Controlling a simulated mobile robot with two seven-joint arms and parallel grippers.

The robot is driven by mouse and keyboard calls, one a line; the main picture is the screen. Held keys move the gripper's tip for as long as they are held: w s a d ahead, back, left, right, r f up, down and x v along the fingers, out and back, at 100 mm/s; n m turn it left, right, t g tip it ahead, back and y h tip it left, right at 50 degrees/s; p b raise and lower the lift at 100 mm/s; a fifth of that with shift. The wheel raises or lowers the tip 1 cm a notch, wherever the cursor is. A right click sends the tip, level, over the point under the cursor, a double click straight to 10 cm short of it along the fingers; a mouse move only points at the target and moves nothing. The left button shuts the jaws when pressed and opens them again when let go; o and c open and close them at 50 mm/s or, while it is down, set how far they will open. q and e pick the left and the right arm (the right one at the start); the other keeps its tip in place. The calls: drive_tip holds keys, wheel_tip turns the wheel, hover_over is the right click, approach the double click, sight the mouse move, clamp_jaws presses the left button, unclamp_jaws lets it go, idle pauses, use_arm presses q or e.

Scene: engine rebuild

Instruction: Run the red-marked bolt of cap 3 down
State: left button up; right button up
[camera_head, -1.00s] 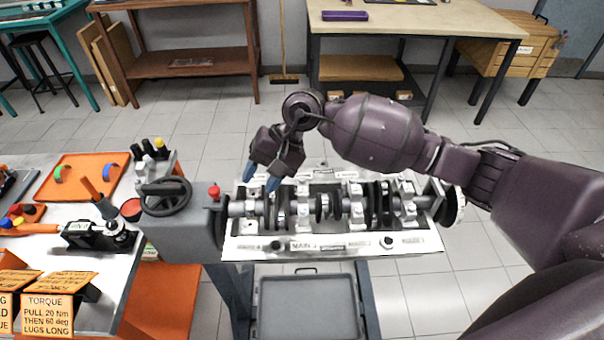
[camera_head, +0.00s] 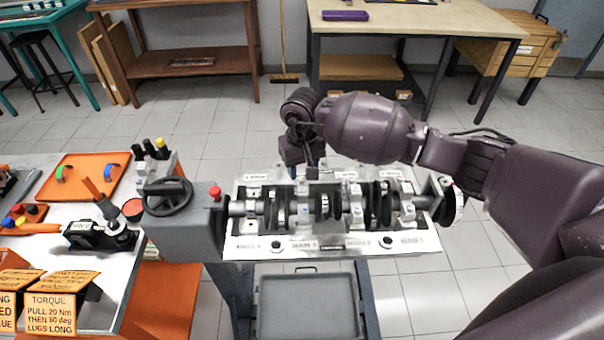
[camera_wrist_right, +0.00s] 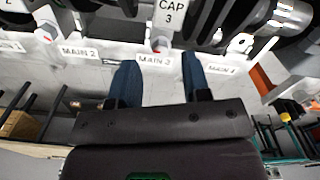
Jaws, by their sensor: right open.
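The engine block (camera_head: 262,248) lies on its stand with the crankshaft (camera_head: 322,207) and a row of white bearing caps across it. In the right wrist view, the CAP 3 label (camera_wrist_right: 168,12) is at the top, above the MAIN 3 label (camera_wrist_right: 154,60). A bolt head with a red mark (camera_wrist_right: 160,44) shows between these labels. My right gripper (camera_wrist_right: 160,72) is open and empty, its two blue fingers apart below that bolt in the picture. In the head view my right gripper (camera_head: 311,172) is at the block's far edge, fingertips not clearly visible. My left gripper is not in view.
A stand handwheel (camera_head: 166,194) and red knob (camera_head: 215,191) are left of the block. A tool bench (camera_head: 70,262) with an orange tray (camera_head: 82,180) stands farther left. A grey tray (camera_head: 308,306) sits below the block. Another red-marked bolt (camera_wrist_right: 44,34) is near MAIN 2.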

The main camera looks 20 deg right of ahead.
sight(302, 180)
drive_tip(key=shift+f, duration=1.4)
clamp_jaws()
